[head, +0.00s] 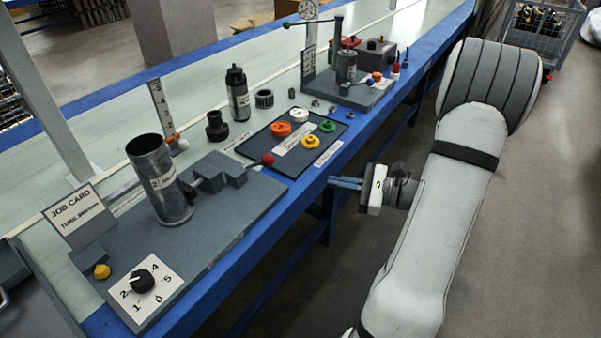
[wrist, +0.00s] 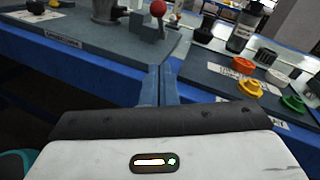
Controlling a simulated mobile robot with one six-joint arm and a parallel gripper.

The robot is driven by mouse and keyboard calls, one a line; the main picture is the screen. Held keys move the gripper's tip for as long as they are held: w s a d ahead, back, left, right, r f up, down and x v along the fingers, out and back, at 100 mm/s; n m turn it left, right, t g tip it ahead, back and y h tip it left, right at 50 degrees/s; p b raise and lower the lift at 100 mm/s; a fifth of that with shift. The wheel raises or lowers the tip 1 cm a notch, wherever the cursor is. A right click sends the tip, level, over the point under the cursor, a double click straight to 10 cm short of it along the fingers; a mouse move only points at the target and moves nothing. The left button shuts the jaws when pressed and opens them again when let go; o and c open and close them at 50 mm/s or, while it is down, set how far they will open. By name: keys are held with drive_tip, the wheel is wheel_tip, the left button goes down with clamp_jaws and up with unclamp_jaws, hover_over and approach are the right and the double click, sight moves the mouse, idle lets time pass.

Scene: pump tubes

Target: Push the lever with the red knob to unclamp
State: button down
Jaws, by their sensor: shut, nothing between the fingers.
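The red knob (head: 267,159) tops a short dark lever on the grey clamp block (head: 218,170), at the right end of the grey base plate. In the wrist view the red knob (wrist: 158,7) is at the top, just left of centre, beyond the fingertips. My gripper (head: 333,182) is shut and empty, at the bench's front edge, to the right of the knob and apart from it. Its fingers (wrist: 160,75) point towards the bench in the wrist view.
A dark tray (head: 300,165) with orange, white, yellow and green caps lies right of the lever. A black bottle (head: 238,95) stands behind it. A black dial (head: 141,281) and the job card (head: 74,213) are at the left. The space before the bench is free.

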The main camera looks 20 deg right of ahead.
drive_tip(key=shift+s+a+r+b+x, duration=0.1)
drive_tip(key=shift+r+b+x, duration=0.4)
drive_tip(key=shift+x, duration=1.6)
drive_tip(key=shift+s+a+r+b+x, duration=0.1)
drive_tip(key=shift+r+b+x, duration=0.4)
drive_tip(key=shift+x, duration=1.55)
drive_tip(key=shift+s+a+r+b+x, duration=0.15)
drive_tip(key=shift+r+b+x, duration=0.35)
drive_tip(key=shift+x, duration=1.6)
drive_tip(key=shift+f, duration=0.15)
